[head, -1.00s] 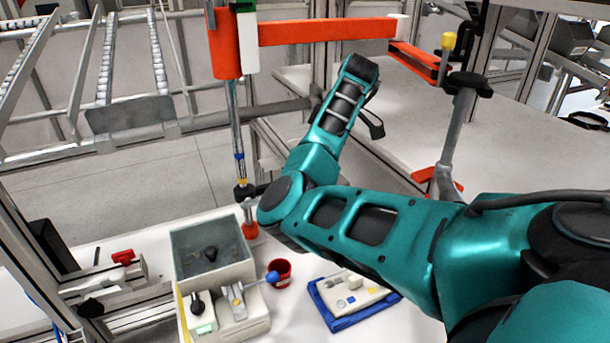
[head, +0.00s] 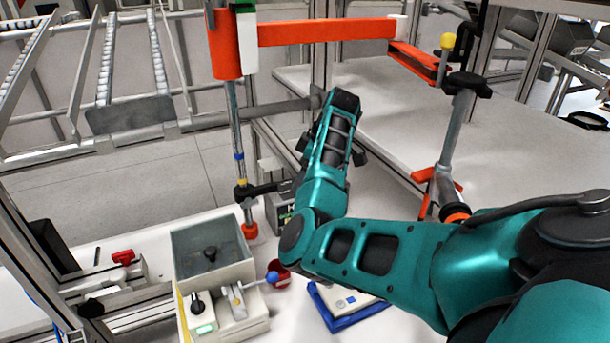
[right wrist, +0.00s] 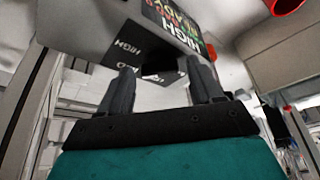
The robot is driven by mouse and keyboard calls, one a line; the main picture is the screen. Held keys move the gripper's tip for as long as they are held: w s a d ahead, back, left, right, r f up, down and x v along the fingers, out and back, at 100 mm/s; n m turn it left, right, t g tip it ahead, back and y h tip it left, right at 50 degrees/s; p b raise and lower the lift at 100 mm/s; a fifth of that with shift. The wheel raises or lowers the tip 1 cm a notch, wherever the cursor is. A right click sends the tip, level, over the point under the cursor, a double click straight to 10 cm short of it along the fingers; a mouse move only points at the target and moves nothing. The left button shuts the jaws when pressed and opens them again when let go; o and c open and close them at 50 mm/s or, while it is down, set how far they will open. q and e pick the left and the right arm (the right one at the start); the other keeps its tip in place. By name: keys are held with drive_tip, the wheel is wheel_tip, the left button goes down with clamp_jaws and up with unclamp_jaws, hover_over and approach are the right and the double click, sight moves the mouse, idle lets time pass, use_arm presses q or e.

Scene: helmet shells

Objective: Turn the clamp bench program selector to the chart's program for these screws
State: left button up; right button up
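A dark box with HIGH lettering (head: 281,205) stands behind the orange-footed post in the head view, partly hidden by my right arm. In the right wrist view the box (right wrist: 122,48) fills the upper middle, with its lettering upside down and a lit display (right wrist: 172,18) in green and red letters. My right gripper (right wrist: 161,88) has its fingers apart, with a small black part (right wrist: 163,72) of the box showing between them. I cannot tell whether they touch it. The head view hides these fingertips. My left gripper is not in view. No chart or screws can be made out.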

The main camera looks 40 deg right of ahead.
drive_tip(key=c, duration=0.9)
drive_tip(key=shift+s+a+m+h, duration=0.15)
drive_tip(key=shift+m+h, duration=0.65)
drive_tip(key=shift+m, duration=1.2)
drive_tip(key=o, duration=1.1)
drive_tip(key=shift+v, duration=6.4)
